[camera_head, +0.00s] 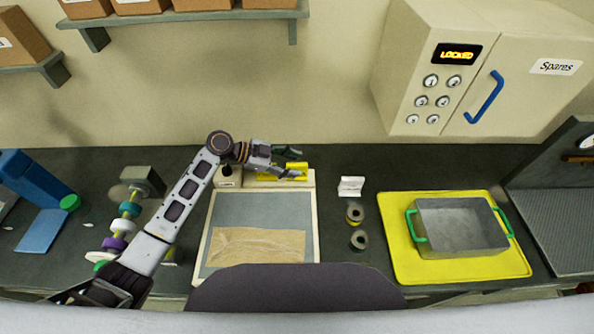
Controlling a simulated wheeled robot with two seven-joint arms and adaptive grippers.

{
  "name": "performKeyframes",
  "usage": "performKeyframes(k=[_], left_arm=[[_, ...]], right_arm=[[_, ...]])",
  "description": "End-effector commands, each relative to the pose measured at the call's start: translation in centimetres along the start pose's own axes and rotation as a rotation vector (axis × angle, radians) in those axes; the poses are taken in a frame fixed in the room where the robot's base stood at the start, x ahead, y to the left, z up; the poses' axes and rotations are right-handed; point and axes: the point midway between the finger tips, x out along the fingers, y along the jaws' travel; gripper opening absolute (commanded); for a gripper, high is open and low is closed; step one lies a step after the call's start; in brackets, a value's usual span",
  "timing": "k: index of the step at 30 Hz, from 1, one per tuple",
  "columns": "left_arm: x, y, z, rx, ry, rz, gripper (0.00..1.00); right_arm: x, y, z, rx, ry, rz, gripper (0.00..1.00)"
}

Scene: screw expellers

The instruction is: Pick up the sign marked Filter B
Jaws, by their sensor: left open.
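A small white sign (351,187) stands on the dark worktop right of centre; its lettering is too small to read, so I cannot tell if it says Filter B. My left gripper (297,163) is open and empty, reaching right over the back edge of a pale board, to the left of the sign and apart from it. Its fingers partly cover a yellow bar (268,178) at the board's back. My right gripper is not in view.
Two ring-shaped parts (359,240) stand in front of the sign. A metal tray with green handles (462,228) sits on a yellow mat (405,265) at right. A brown sheet (258,245) lies on the board. A "Spares" cabinet (515,100) reading LOCKED hangs above.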

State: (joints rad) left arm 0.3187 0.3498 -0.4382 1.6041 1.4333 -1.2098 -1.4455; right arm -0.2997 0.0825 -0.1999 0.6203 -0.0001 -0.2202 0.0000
Motion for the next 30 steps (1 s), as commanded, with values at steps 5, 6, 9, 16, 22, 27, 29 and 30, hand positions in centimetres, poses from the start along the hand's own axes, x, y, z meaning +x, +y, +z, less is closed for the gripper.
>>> performKeyframes(k=[5,6,9,16,22,27,29,30], left_arm=[[-0.01,0.01,0.0,0.0,0.0,0.0,0.43],[-0.01,0.02,0.01,0.0,0.0,0.0,0.38],[-0.01,0.02,0.01,0.0,0.0,0.0,0.25],[-0.01,0.03,0.03,0.0,-0.001,0.001,0.02],[0.0,0.04,0.07,-0.001,-0.001,0.001,0.02],[-0.02,0.03,0.07,-0.001,-0.002,0.001,0.01],[-0.08,-0.01,-0.02,-0.001,-0.002,0.0,0.01],[-0.14,-0.05,-0.13,0.0,-0.002,0.0,0.0]], right_arm=[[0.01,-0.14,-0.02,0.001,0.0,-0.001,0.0],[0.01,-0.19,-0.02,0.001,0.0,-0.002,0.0],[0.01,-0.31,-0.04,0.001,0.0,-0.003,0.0],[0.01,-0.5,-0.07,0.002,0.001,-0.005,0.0],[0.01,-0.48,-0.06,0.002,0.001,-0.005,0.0],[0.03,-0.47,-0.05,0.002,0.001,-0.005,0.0],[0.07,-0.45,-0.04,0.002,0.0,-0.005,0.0],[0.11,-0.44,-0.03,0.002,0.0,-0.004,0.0]])
